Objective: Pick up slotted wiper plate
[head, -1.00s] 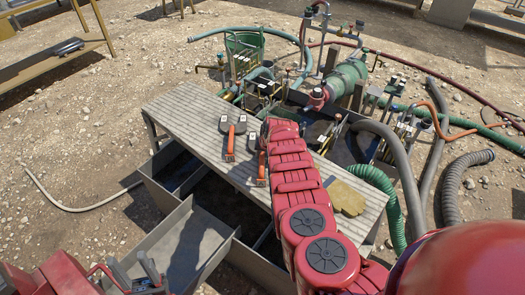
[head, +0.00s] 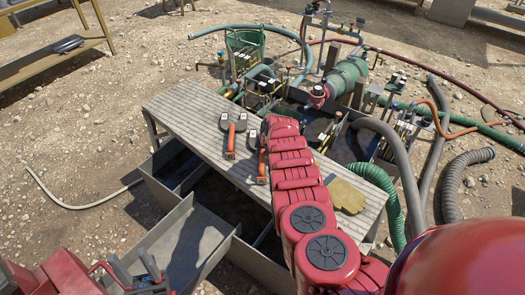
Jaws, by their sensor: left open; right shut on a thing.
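Two-lobed grey plates with orange handles lie on the ribbed bench. I take these for slotted wiper plates, but cannot tell which one is meant. One plate (head: 231,140) shows fully, left of my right arm. The other plate (head: 261,167) is partly covered by that arm. My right arm reaches over the bench from the lower right; its gripper and whatever it may hold are hidden behind the arm. My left gripper (head: 136,274) is at the bottom left, away from the bench, with its dark fingers apart and empty.
The bench (head: 180,110) bridges the open tank (head: 190,240). A yellowish flat piece (head: 346,196) lies on its right part. Behind stand a green pump (head: 347,78), pipes and valves. Hoses (head: 378,190) crowd the right side. The left part of the bench is clear.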

